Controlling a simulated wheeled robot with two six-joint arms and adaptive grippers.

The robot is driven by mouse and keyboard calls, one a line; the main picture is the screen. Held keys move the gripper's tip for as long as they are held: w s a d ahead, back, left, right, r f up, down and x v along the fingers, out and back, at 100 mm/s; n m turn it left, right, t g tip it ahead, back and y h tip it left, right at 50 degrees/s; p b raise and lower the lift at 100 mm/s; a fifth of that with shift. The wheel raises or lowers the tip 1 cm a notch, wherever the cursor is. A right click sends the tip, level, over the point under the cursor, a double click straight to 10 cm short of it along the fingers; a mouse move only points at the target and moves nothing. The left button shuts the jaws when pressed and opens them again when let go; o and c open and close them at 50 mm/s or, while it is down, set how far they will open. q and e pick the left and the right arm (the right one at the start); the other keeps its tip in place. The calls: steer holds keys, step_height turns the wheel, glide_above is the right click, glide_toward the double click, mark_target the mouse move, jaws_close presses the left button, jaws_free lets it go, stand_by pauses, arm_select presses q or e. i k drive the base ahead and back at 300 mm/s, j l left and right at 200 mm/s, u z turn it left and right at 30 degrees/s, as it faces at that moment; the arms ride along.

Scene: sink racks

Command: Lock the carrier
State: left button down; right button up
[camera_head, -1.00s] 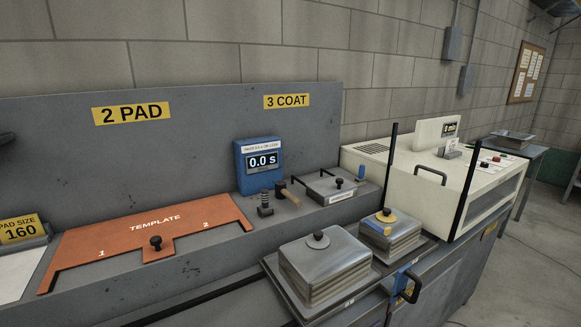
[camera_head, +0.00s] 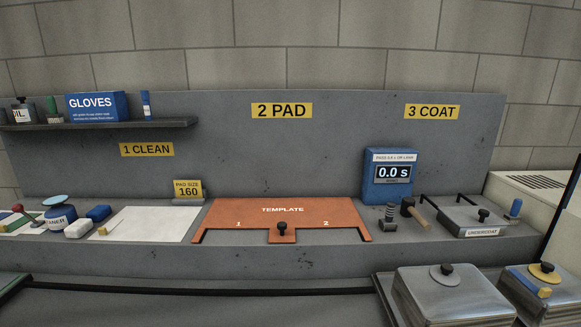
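What looks like the carrier, a dark tray (camera_head: 381,291), is at the bottom right of the head view, cut off by the frame edge. A large metal stack with a lid (camera_head: 440,288) and black knob stands on it. A smaller metal stack (camera_head: 520,290) with a yellow knob base stands to its right, cut off by the right edge. No lock or latch on the tray is visible now. Neither of my grippers is in view.
The grey bench holds an orange template (camera_head: 285,210), a blue timer reading 0.0 s (camera_head: 389,187), a mallet (camera_head: 416,213) and a metal undercoat box (camera_head: 462,218). Cleaning items and white sheets (camera_head: 150,222) lie left. A shelf (camera_head: 100,124) is above. A pale machine (camera_head: 530,195) stands right.

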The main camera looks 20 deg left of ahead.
mark_target(17, 208)
steer(key=u, duration=2.4)
steer(key=i+j, duration=0.15)
steer(key=j, duration=0.2)
steer(key=i+j+u, duration=0.1)
steer(key=j, duration=0.3)
steer(key=i+j, duration=0.2)
steer(key=j, duration=0.15)
steer(key=i+j+u, duration=0.1)
steer(key=j, duration=0.25)
steer(key=i+j, duration=0.25)
steer(key=j+u, duration=0.05)
steer(key=j, duration=0.05)
